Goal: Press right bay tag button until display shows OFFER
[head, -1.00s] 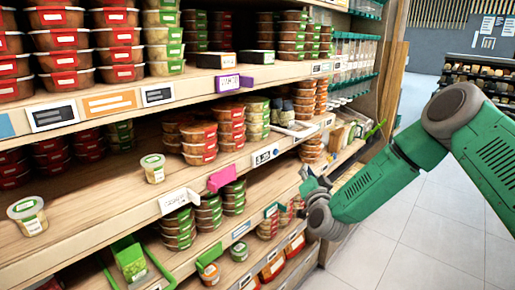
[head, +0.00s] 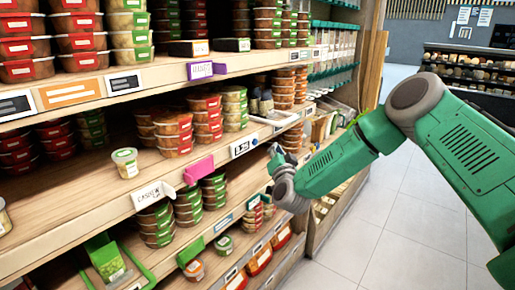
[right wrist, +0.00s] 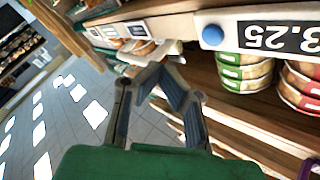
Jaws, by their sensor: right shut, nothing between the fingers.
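The right bay tag (head: 244,146) is on the middle shelf edge in the head view, too small there to read surely. In the right wrist view, the tag shows a round blue button (right wrist: 213,34) beside a black display (right wrist: 278,37) reading what looks like 3.25, partly cut off by the frame edge. My right gripper (head: 274,152) is just right of the tag and slightly below it in the head view. Its fingers (right wrist: 160,72) are shut and empty, left of and below the button in the wrist view, seemingly apart from it. My left gripper is not in view.
A pink tag (head: 198,170) and a white tag (head: 153,195) stick out from the shelf edge to the left. Stacked food tubs (head: 207,122) fill the shelves behind. A wooden end post (head: 371,70) stands at the right. The tiled aisle (head: 390,225) is clear.

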